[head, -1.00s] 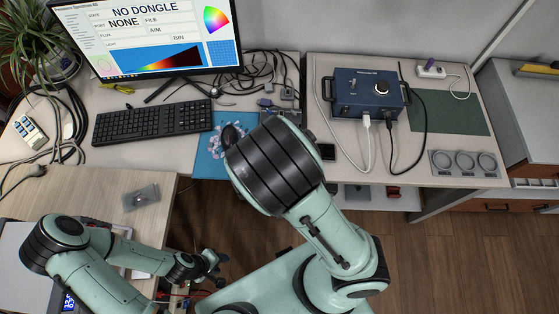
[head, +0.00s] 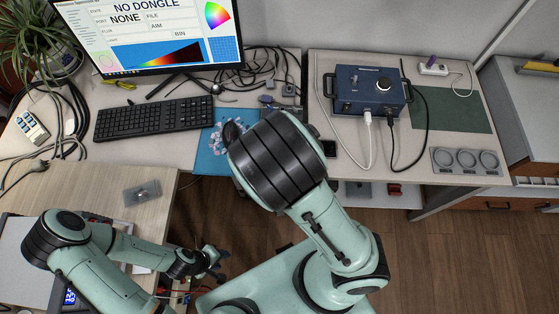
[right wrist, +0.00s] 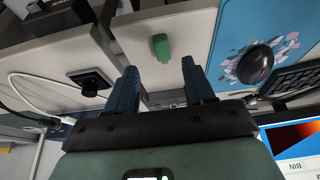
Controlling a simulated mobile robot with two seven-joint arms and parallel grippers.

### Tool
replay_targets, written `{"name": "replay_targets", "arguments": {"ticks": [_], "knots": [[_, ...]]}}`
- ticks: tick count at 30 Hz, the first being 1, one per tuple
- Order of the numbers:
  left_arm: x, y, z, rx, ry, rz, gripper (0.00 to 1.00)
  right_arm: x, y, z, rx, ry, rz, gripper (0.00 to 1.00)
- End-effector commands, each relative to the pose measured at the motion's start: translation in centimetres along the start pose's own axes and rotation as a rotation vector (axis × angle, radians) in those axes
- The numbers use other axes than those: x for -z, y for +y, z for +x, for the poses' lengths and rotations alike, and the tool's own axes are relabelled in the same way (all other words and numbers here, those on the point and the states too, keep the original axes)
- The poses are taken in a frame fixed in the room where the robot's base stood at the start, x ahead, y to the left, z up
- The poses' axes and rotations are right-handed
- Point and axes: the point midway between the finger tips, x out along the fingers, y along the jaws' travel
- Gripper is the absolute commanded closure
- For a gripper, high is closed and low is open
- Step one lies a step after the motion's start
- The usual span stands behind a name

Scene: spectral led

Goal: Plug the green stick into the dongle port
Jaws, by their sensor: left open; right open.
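The green stick (right wrist: 161,47) lies on the pale desktop in the right wrist view, ahead of the fingers and between their lines. My right gripper (right wrist: 159,67) is open and empty, with one blue finger to each side and apart from the stick. In the head view my right arm hides the right gripper and the stick. My left gripper (head: 217,264) is open and empty, low beside the wooden table. I cannot make out the dongle port for sure. The monitor (head: 150,32) reads "NO DONGLE".
A blue mat (head: 207,163) with a dark mouse (right wrist: 256,64) lies beside the stick. A keyboard (head: 153,118), cables and small grey adapters (head: 268,99) are behind. A blue instrument box (head: 367,90) with plugged cables stands right. The green mat (head: 450,110) is bare.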

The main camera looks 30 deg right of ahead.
Motion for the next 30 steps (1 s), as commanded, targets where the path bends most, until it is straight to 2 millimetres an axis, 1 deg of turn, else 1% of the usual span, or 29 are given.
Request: {"name": "replay_targets", "arguments": {"ticks": [1,5,7,12,15,18,24,25,26,27,29,30], "knots": [[-0.4,-0.3,0.5,0.002,-0.005,-0.002,0.57,-0.3,0.1,0.8,-0.003,-0.004,0.001,0.47],[-0.5,-0.4,0.7,0.002,-0.006,-0.003,0.57,-0.1,0.0,1.3,-0.001,-0.001,0.002,0.47],[-0.6,-0.5,0.9,0.003,-0.008,-0.003,0.57,-0.1,0.0,1.9,-0.002,-0.002,0.001,0.47],[-1.1,-1.0,1.7,0.005,-0.014,-0.005,0.57,0.0,-0.1,4.6,-0.003,-0.003,0.0,0.47],[-1.2,-1.2,2.0,0.006,-0.016,-0.006,0.57,0.1,-0.2,5.8,-0.002,-0.001,0.001,0.47],[-1.3,-1.2,2.1,0.006,-0.017,-0.006,0.57,0.1,-0.3,6.3,0.0,-0.001,0.0,0.47],[-1.2,-1.2,2.0,0.006,-0.017,-0.006,0.57,0.2,-0.3,6.3,0.001,0.0,0.0,0.47],[-1.2,-1.2,2.0,0.006,-0.017,-0.006,0.57,0.2,-0.3,6.3,0.001,0.0,0.0,0.5],[-1.2,-1.2,2.0,0.006,-0.017,-0.006,0.57,0.2,-0.3,6.3,0.001,0.0,0.0,0.6],[-1.2,-1.2,2.0,0.006,-0.017,-0.006,0.57,0.2,-0.3,6.3,0.001,0.0,0.0,0.73],[-1.2,-1.2,2.0,0.006,-0.017,-0.006,0.57,0.2,-0.3,6.3,0.001,0.0,0.0,0.92],[-1.2,-1.2,2.0,0.006,-0.017,-0.006,0.57,0.2,-0.3,6.3,0.001,0.0,0.0,1.0]]}}
